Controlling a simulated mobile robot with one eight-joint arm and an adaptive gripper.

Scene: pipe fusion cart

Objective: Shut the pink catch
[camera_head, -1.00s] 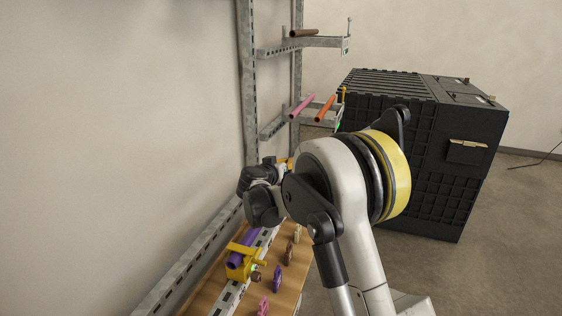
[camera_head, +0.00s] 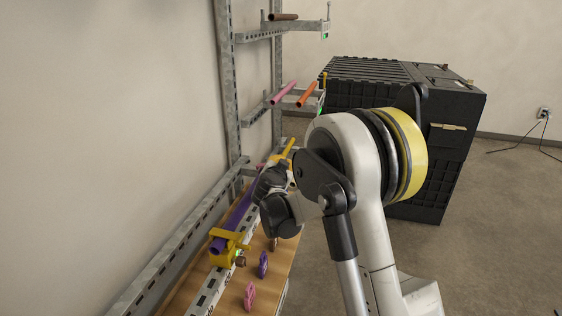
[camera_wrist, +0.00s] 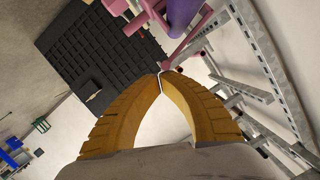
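A pink clamp with its catch (camera_wrist: 192,46) shows at the top of the wrist view, around a purple pipe (camera_wrist: 181,14). In the head view the clamp is mostly hidden behind my arm. My gripper's yellow fingers (camera_wrist: 160,78) meet at the tips just below the pink parts, with no object visible between them; contact with the catch cannot be told. In the head view my gripper (camera_head: 289,148) points away along the rail. The purple pipe also shows there (camera_head: 238,214), its near end in a yellow clamp (camera_head: 222,258).
A grey metal rack (camera_head: 228,100) and wall stand at the left, with pink (camera_head: 284,92) and orange (camera_head: 307,94) pipes on a shelf. A large black crate (camera_head: 400,130) stands behind my arm.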

